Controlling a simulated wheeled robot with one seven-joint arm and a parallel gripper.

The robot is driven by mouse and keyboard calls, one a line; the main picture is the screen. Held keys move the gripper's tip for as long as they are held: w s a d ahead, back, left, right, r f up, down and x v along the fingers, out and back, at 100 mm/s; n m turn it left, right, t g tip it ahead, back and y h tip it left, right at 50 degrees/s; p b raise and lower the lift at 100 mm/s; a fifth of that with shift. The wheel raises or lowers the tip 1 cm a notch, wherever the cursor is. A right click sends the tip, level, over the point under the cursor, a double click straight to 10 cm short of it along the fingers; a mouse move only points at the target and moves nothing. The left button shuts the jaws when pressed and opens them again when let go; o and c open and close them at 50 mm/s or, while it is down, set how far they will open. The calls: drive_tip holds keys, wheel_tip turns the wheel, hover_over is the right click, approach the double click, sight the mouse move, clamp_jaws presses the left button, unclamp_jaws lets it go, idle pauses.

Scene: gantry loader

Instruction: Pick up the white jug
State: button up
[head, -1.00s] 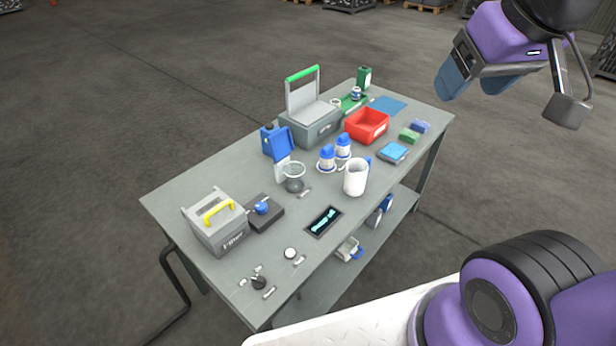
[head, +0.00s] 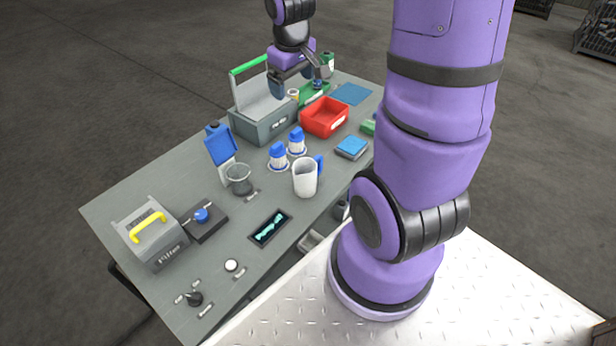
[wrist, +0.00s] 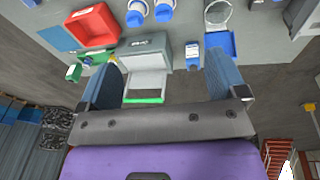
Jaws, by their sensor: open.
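The white jug (head: 306,178) stands upright on the grey table, near its front edge, in the head view. Its blue handle points to the right. My gripper (head: 292,82) is high over the far part of the table, above the grey toolbox and well apart from the jug. In the wrist view my gripper (wrist: 166,84) is open and empty, its two blue fingers wide apart. The jug cannot be made out in the wrist view.
Two blue-capped bottles (head: 278,157) stand just behind the jug, and a glass beaker (head: 239,180) is to its left. A red bin (head: 325,117), a grey toolbox (head: 262,122) with its lid up and a blue box (head: 351,147) are farther back. A dark display (head: 270,228) lies in front.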

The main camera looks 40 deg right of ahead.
drive_tip(key=w+d+f+g, duration=0.1)
drive_tip(key=d+f, duration=0.4)
drive_tip(key=f, duration=0.4)
drive_tip(key=y, duration=0.1)
approach(316, 158)
drive_tip(key=shift+w+d+f+n+g, duration=0.15)
drive_tip(key=shift+w+n+g, duration=0.25)
drive_tip(key=shift+w, duration=0.15)
drive_tip(key=shift+s+f, duration=0.1)
drive_tip(key=shift+f, duration=0.65)
drive_tip(key=shift+s+f, duration=0.1)
drive_tip(key=shift+f, duration=5)
drive_tip(key=shift+c, duration=0.4)
drive_tip(key=c, duration=1.2)
drive_tip(key=shift+o, duration=0.2)
drive_tip(key=shift+r, duration=0.15)
